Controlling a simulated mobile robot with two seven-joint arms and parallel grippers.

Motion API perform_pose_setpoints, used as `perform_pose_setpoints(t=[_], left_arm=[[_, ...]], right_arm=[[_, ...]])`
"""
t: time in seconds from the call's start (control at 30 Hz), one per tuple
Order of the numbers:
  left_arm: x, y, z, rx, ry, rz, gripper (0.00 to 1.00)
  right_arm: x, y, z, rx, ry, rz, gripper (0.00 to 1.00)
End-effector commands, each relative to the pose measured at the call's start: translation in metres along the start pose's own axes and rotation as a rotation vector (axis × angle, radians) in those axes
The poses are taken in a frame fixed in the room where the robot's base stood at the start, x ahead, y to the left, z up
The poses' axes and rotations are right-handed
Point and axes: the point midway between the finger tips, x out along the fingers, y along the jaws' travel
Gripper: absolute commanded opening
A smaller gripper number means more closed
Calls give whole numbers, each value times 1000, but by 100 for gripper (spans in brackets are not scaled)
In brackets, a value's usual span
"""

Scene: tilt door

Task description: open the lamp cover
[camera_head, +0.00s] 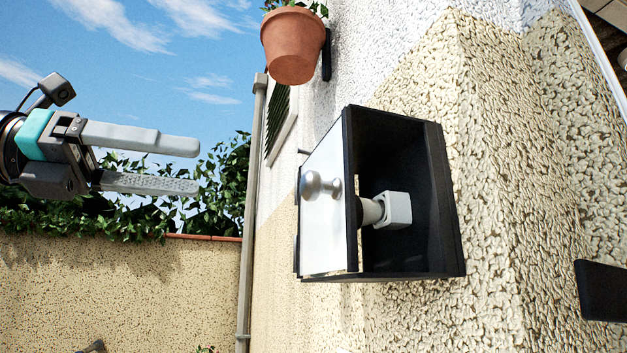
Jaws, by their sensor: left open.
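The lamp (448,200) is a black box mounted on the rough wall, with a pale socket and bulb (393,210) inside. Its cover (325,235) is a pale, shiny panel in a black frame on the box's left face. A round silver knob (313,185) sticks out from the cover. The cover appears to lie against the box; whether any gap shows at its edge I cannot tell. My left gripper (199,167) is to the left of the knob, clearly apart from it. Its two grey fingers point right, spaced apart and empty. My right gripper is not in view.
A terracotta pot (292,45) hangs on the wall above the lamp. A vertical pipe (248,220) and a louvred shutter (277,120) are behind it. A low wall (120,290) with ivy stands at the back left. Open air lies between gripper and knob.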

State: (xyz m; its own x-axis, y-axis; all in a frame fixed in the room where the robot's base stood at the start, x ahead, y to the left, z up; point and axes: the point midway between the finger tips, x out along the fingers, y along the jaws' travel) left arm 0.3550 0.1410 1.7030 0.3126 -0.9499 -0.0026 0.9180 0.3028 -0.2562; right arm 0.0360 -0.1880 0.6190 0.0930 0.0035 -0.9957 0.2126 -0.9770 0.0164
Motion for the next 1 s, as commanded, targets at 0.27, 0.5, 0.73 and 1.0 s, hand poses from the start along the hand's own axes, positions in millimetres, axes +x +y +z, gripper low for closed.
perform_pose_setpoints(t=[0.27,0.5,0.73,1.0], left_arm=[[49,-1,0,0,4,-6,74],[101,-2,1,-2,2,-7,74],[136,-2,1,-2,0,-6,74],[149,-1,0,-2,-2,-4,74]], right_arm=[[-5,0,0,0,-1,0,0],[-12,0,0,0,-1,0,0],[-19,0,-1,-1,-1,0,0],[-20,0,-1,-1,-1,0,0]])
